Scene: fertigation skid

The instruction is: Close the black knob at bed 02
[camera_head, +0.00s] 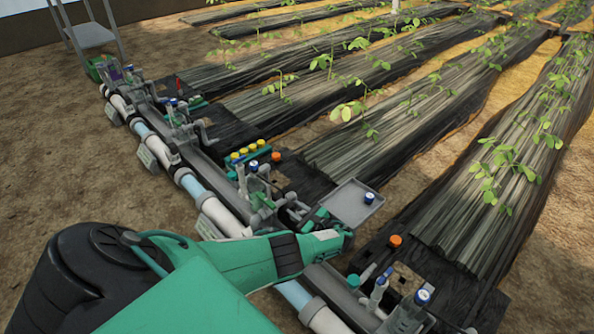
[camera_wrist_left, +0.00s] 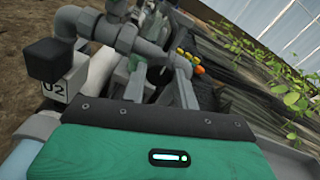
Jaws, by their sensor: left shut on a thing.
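My left gripper (camera_head: 342,239) reaches over the pipe line in the head view, at the station beside the small grey tray. A black block-shaped knob (camera_wrist_left: 45,60) stands at the left of the wrist view, above a white plate marked 02 (camera_wrist_left: 53,91). The visible black knob is apart from the housing. I cannot pick this knob out in the head view. My right gripper is not in view.
Grey pipe fittings (camera_wrist_left: 130,40) rise close beyond my gripper. A grey tray (camera_head: 340,203) holds a blue-capped vial (camera_head: 369,197). Another station with blue-capped parts (camera_head: 422,297) stands at the lower right. Plant beds extend to the right; bare soil lies left of the pipe.

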